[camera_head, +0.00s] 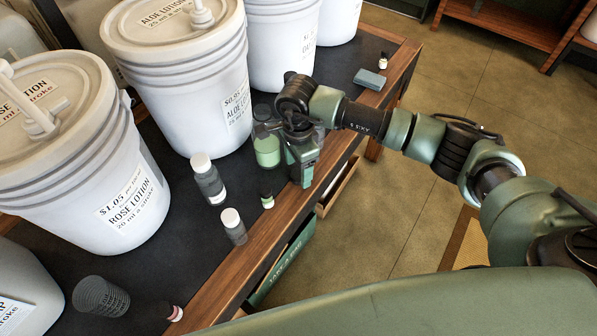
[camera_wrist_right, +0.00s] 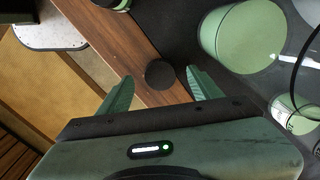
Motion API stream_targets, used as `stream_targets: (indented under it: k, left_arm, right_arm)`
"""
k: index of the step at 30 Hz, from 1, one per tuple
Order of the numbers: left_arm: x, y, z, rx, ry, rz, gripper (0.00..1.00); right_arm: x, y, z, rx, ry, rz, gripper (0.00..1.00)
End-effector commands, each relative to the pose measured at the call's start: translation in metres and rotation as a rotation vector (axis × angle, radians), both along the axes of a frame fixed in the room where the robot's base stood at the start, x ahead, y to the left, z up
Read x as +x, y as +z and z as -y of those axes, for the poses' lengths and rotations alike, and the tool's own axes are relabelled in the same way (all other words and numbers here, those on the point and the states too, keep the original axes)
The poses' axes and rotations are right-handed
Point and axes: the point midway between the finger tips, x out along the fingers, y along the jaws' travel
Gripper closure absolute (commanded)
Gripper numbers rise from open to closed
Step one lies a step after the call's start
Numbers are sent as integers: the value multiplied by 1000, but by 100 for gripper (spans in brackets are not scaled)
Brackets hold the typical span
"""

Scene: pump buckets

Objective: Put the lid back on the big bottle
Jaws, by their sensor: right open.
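My right gripper (camera_wrist_right: 159,90) is open, with its two green fingers apart in the wrist view. A dark round disc (camera_wrist_right: 160,74), perhaps the lid or a cap, shows between the fingers at the mat's wooden border, with no visible contact. In the head view the right gripper (camera_head: 301,172) points down at the table's front edge and its fingertips are hard to make out. A pale green bottle (camera_head: 266,152) stands just left of it, partly hidden. A large green round container (camera_wrist_right: 230,38) shows right of the fingers in the wrist view. My left gripper is out of view.
Large white lotion buckets (camera_head: 175,80) (camera_head: 110,195) fill the table's back and left.

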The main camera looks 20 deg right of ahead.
Motion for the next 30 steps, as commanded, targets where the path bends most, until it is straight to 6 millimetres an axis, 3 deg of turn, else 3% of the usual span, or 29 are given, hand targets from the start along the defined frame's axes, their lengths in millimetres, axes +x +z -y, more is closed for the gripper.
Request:
stream_targets:
  k: [5, 15, 22, 30]
  left_arm:
    - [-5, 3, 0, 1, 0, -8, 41]
    - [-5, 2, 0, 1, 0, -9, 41]
    - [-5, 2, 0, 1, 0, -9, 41]
    - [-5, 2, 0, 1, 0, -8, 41]
  right_arm:
    - [0, -16, 1, 0, -1, 0, 35]
    - [0, -17, 1, -1, -1, 1, 35]
    - [0, -17, 1, -1, -1, 1, 99]
    - [1, -16, 1, -1, -1, 1, 99]
